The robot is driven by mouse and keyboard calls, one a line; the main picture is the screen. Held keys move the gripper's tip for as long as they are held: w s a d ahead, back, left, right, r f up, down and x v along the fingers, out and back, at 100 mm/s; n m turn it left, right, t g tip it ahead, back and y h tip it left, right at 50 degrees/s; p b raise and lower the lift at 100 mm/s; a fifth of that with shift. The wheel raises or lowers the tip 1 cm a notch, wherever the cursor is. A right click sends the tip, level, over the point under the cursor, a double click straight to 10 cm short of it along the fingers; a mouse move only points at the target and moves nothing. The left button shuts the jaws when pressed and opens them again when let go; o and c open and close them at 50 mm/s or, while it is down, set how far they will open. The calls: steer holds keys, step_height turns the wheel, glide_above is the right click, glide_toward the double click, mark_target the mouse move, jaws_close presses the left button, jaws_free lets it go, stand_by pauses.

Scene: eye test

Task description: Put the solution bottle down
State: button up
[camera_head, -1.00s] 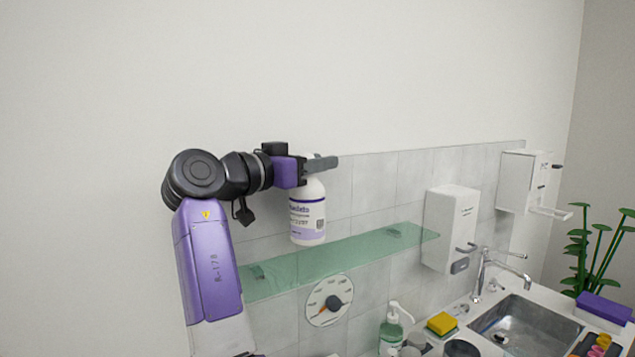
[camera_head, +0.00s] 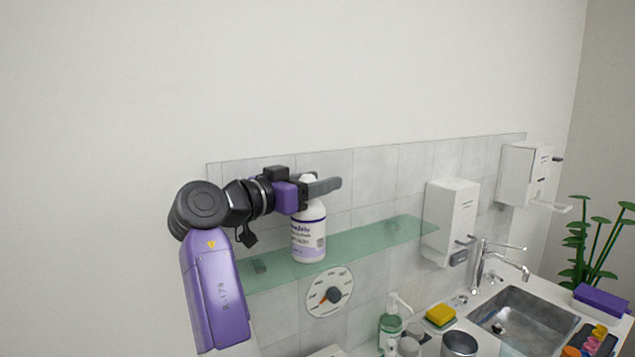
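The solution bottle (camera_head: 309,236) is white with a purple-edged printed label and stands upright. My gripper (camera_head: 318,187) is at its top, with its dark fingers around the neck, and looks shut on it. The fingers hide most of the neck and cap. The bottle's base overlaps the green glass shelf (camera_head: 365,244) toward its left part. I cannot tell whether the base touches the glass or is just above it.
The shelf is bare to the right of the bottle. A round dial (camera_head: 329,292) is on the tiles below it. A white dispenser (camera_head: 450,220) is at the shelf's right end. A pump bottle (camera_head: 392,322), a yellow sponge (camera_head: 440,315) and a sink (camera_head: 525,322) are lower right.

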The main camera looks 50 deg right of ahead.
steer(key=shift+r, duration=0.15)
steer(key=shift+a, duration=0.1)
steer(key=a+b, duration=0.3)
steer(key=a, duration=0.8)
steer(key=shift+w+a, duration=0.25)
steer(key=shift+a, duration=0.15)
